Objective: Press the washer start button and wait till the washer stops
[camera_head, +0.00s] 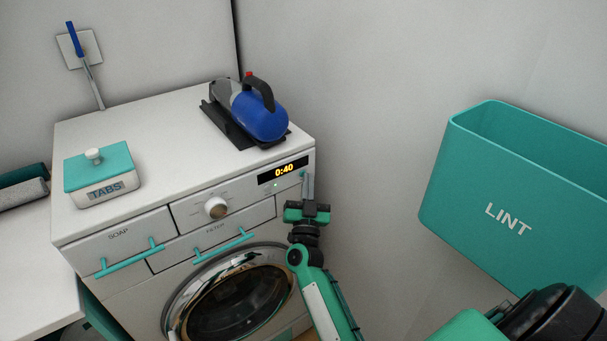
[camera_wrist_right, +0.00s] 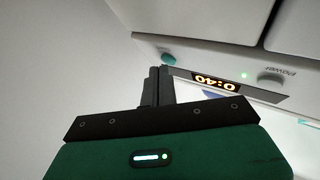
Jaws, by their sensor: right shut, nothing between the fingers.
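The white washer (camera_head: 150,222) stands at the left, its round glass door closed. The display also shows in the right wrist view (camera_wrist_right: 216,82). A teal round button (camera_wrist_right: 168,59) sits beside the display near the panel's edge. My right gripper (camera_head: 307,180) is shut and empty, its fingertips just in front of the panel's right end, close to the button. I cannot tell whether they touch it. My left gripper is not in view.
A teal LINT bin (camera_head: 470,190) is on the wall at the right. On the washer top are a TABS box (camera_head: 107,188) and a blue handheld appliance (camera_head: 258,115) on a black base. A knob (camera_head: 216,208) and teal drawer handles stick out in front.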

